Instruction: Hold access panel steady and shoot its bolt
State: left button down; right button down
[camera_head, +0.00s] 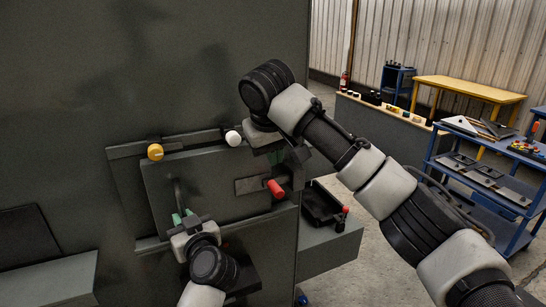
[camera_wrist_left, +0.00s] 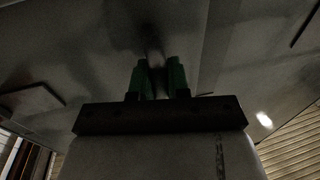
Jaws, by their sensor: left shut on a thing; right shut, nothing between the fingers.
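The access panel (camera_head: 215,170) is a grey plate set in a frame on the big dark cabinet. My left gripper (camera_head: 183,217) is shut on the panel's dark upright handle (camera_head: 178,193); its green fingers (camera_wrist_left: 158,78) show around the bar in the left wrist view. The bolt's red knob (camera_head: 274,188) is at the panel's right side, by a dark plate (camera_head: 248,186). My right gripper (camera_head: 278,157) is shut and empty, just above the red knob. Its fingers are partly hidden in shadow, and I cannot tell whether they touch anything.
A yellow knob (camera_head: 155,152) and a white knob (camera_head: 233,138) are along the panel's top edge. A grey ledge (camera_head: 335,245) holding a black tray (camera_head: 322,205) is at lower right. A blue cart (camera_head: 480,185) and yellow table (camera_head: 465,88) stand farther right.

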pick_arm(q)
jog(key=c, duration=1)
grip_release()
jog(key=shift+d, duration=0.1)
